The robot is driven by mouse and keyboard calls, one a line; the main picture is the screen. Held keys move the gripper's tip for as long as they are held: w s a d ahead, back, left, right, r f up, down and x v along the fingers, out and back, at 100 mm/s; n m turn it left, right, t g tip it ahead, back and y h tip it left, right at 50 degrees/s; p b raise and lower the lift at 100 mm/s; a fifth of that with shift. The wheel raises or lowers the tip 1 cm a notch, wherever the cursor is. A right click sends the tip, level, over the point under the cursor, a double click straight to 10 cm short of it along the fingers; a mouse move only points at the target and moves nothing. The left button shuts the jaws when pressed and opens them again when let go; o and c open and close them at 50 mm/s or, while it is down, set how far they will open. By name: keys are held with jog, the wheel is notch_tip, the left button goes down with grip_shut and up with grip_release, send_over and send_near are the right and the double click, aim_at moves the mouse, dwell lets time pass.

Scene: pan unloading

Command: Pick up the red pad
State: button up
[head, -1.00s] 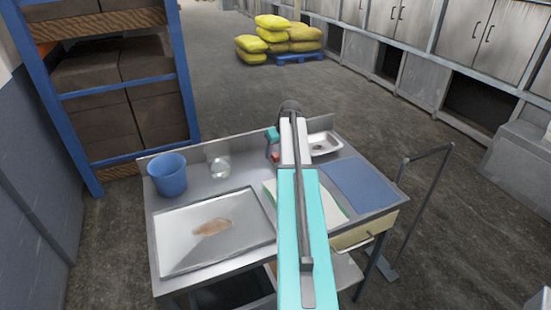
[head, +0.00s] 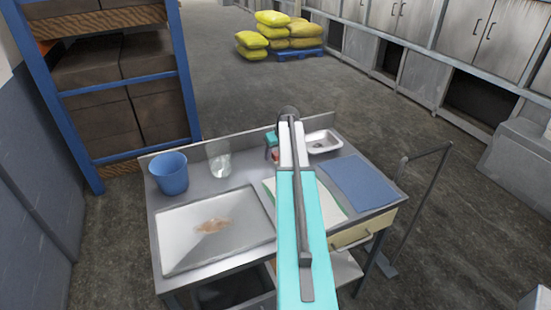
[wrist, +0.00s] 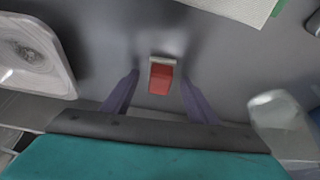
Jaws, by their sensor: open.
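The red pad (wrist: 161,79) is a small red block with a pale grey strip along one end. It lies on the grey metal worktop (wrist: 100,30) in the wrist view. In the head view a bit of the red pad (head: 276,156) shows beside my arm, which hides part of it. My gripper (wrist: 159,76) is open, with its two purple-grey fingers spread to the left and right of the pad in the wrist view. There are gaps between the fingers and the pad, and nothing is held. The height of the fingertips above the worktop is hard to tell.
A stained tray (head: 180,245), a white board (head: 328,207) and a blue mat (head: 358,186) are nearer the front. The jar also shows in the wrist view (wrist: 278,118).

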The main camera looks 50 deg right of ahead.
aim_at(276, 153)
jog(key=c, duration=1.1)
jog(key=shift+r, duration=0.1)
jog(key=shift+r+b, duration=1.05)
jog(key=shift+r, duration=0.45)
jog(key=s+a+b, duration=0.1)
jog(key=s+a, duration=0.1)
jog(key=s, duration=0.2)
jog(key=s+a+r+b, duration=0.1)
jog(key=s+a+b, duration=0.1)
jog(key=s, duration=0.3)
jog(key=s+a+b, duration=0.2)
jog(key=s+a, duration=0.2)
jog(key=shift+s+a+r, duration=0.15)
jog(key=shift+s+r, duration=0.2)
jog(key=shift+r, duration=0.05)
